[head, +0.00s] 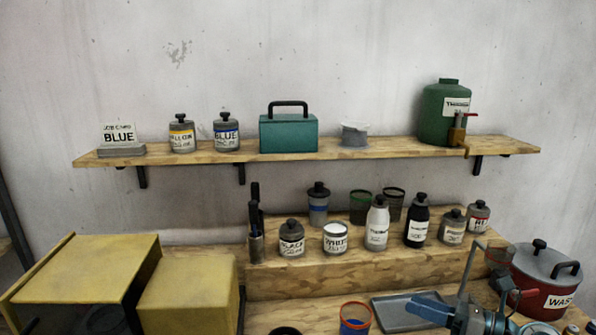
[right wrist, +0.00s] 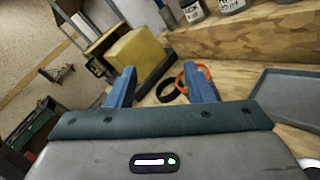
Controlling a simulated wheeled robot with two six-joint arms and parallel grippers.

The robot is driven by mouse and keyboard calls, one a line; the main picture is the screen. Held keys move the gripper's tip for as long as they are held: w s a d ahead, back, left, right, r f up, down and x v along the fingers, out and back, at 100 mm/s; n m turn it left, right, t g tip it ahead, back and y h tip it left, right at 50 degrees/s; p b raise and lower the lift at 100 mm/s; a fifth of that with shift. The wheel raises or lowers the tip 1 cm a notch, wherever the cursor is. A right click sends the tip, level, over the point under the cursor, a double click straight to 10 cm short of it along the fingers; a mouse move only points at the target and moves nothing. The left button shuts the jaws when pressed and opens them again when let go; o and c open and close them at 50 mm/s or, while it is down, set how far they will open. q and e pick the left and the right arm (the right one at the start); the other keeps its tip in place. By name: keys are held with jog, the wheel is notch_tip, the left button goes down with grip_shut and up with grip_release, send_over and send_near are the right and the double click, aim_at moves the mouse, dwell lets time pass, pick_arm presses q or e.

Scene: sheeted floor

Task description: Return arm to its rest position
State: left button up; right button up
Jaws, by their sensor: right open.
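My right gripper (head: 428,307) is at the lower right of the head view, over the bench beside the grey tray. In the right wrist view its two blue fingers (right wrist: 163,80) stand wide apart with nothing held between them. Beyond them are a black ring-shaped thing (right wrist: 168,92) and an orange rim (right wrist: 181,82), partly hidden by the right finger. My left gripper is not in view.
A blue cup with a red rim (head: 355,318) and a grey tray (head: 398,311) are near the right gripper. A red waste pot (head: 545,283) stands right. Several bottles and tins line the wooden step (head: 345,270). Yellow boxes (head: 187,292) stand left. A shelf (head: 220,160) is above.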

jog(key=s+d+r+m+t+h, duration=0.15)
jog(key=d+m+t+h, duration=0.25)
jog(key=m+t+h, duration=0.95)
jog(key=s+d+f+m+g+h, duration=0.35)
jog(key=f+m, duration=0.25)
jog(key=m, duration=0.4)
jog(key=s+d+f+m+g+h, duration=0.2)
jog(key=f+m+g, duration=0.3)
jog(key=m, duration=0.6)
jog(key=s+a+f+m+g+y, duration=0.2)
jog(key=s+a+f+m+g, duration=0.15)
jog(key=s+f+g, duration=0.55)
jog(key=s+a+f+m+g+y, duration=0.2)
jog(key=s+a+f, duration=0.2)
jog(key=s+f, duration=0.55)
jog(key=s+d+f+g, duration=0.1)
jog(key=s+d+f, duration=0.1)
jog(key=f, duration=1.3)
jog(key=s+d+f+g, duration=0.1)
jog(key=f, duration=1.4)
jog(key=s+d+f, duration=0.1)
jog(key=s+f, duration=1.6)
jog(key=s, duration=0.1)
jog(key=shift+m+g, duration=0.4)
